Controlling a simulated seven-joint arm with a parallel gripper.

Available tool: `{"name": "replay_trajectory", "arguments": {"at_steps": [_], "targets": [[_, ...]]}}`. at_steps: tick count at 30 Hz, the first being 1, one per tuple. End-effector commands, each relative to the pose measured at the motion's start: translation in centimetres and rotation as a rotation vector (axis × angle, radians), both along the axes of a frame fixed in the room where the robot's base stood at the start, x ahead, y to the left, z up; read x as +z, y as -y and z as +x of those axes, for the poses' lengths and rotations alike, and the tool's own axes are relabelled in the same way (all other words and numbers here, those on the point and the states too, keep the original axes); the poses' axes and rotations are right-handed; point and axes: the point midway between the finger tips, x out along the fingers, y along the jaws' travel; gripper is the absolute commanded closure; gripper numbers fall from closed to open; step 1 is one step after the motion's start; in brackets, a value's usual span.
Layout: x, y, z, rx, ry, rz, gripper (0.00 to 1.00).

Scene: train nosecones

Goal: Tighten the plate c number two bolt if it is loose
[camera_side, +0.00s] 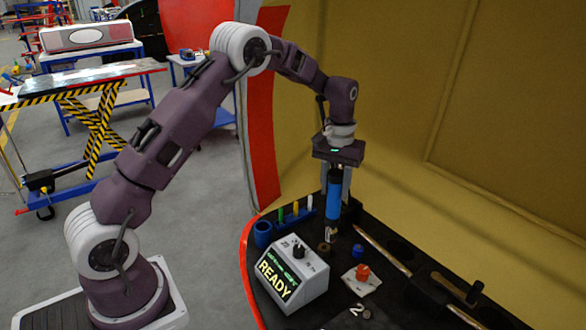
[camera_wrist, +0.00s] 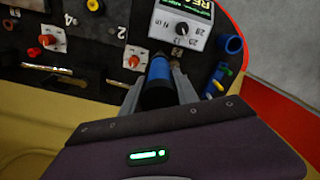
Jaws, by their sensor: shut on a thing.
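My gripper (camera_side: 338,186) points down over the dark workbench (camera_side: 400,308), its fingers shut on an upright blue cylindrical tool (camera_side: 334,204). The tool also shows between the fingers in the wrist view (camera_wrist: 160,69). Its metal lower end is at or just above a small brown ring (camera_side: 324,247); I cannot tell if they touch. A red knob-like piece (camera_side: 362,272) sits on a pale plate, right of the control box. The wrist view shows two such red pieces, one at left (camera_wrist: 47,40) and one beside the tool (camera_wrist: 133,61). No plate c lettering is readable, nor whether any bolt is loose.
A white control box (camera_side: 292,278) reading READY stands left of the tool. A blue cup (camera_side: 262,234) and a rack of coloured sticks (camera_side: 296,211) stand behind it. A blue piece (camera_side: 357,250), a metal rod (camera_side: 383,249) and a dark hammer-like tool (camera_side: 452,286) lie to the right.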

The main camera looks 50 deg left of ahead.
Motion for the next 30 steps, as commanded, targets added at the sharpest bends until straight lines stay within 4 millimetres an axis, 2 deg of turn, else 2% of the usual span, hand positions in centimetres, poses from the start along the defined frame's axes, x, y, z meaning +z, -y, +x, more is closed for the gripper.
{"name": "replay_trajectory", "arguments": {"at_steps": [1, 3, 6, 12, 18, 24, 30], "targets": [[0.1, 2.9, 0.2, -0.072, 0.001, 0.000, 1.00], [0.0, 6.3, 0.2, -0.155, 0.001, 0.000, 1.00], [0.0, 10.2, 0.0, -0.250, 0.001, 0.000, 1.00], [0.0, 15.0, -0.8, -0.371, 0.001, 0.000, 1.00], [0.0, 18.0, -1.5, -0.448, 0.001, 0.000, 1.00], [-3.5, 17.7, -1.5, -0.440, -0.001, 0.000, 1.00], [-6.0, 17.7, -1.5, -0.439, 0.000, 0.000, 1.00]]}}
